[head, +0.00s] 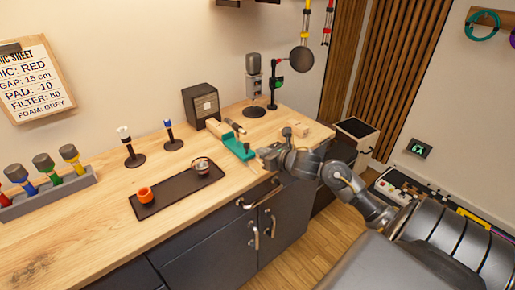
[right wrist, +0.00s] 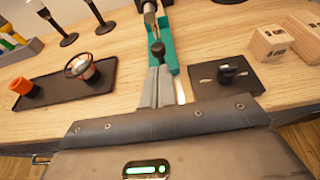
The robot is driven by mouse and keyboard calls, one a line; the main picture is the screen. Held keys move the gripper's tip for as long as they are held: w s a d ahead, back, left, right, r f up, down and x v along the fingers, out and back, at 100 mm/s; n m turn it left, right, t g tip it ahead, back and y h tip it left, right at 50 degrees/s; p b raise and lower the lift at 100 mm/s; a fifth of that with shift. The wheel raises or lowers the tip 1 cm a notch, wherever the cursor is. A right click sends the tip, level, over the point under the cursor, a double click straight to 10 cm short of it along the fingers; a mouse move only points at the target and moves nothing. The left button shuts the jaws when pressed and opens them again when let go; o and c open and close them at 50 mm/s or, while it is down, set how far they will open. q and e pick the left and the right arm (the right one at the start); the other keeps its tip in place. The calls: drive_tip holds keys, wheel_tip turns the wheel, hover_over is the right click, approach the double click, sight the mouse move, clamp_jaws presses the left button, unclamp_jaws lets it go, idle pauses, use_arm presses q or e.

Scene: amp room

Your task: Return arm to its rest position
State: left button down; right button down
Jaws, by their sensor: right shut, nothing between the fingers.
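My right arm (head: 345,180) reaches in from the right in the head view, over the front edge of the wooden counter. My right gripper (head: 262,160) is beside the teal tray (head: 238,148). In the right wrist view the fingers of the right gripper (right wrist: 159,82) are together, with nothing held between them. They point toward the teal tray (right wrist: 168,45), and a dark round knob shows just past the tips. I cannot tell whether the fingers touch it. My left gripper is not in view.
A dark tray (head: 170,198) with an orange cup (head: 145,194) and a metal-rimmed cup (head: 201,166) lies left of the gripper. In the wrist view a black plate (right wrist: 255,80) and wooden blocks (right wrist: 270,45) lie right. Cabinets (head: 225,235) stand below the counter; floor shows right of them.

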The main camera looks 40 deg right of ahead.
drive_tip(key=shift+s+a+r, duration=0.15)
drive_tip(key=shift+s, duration=0.35)
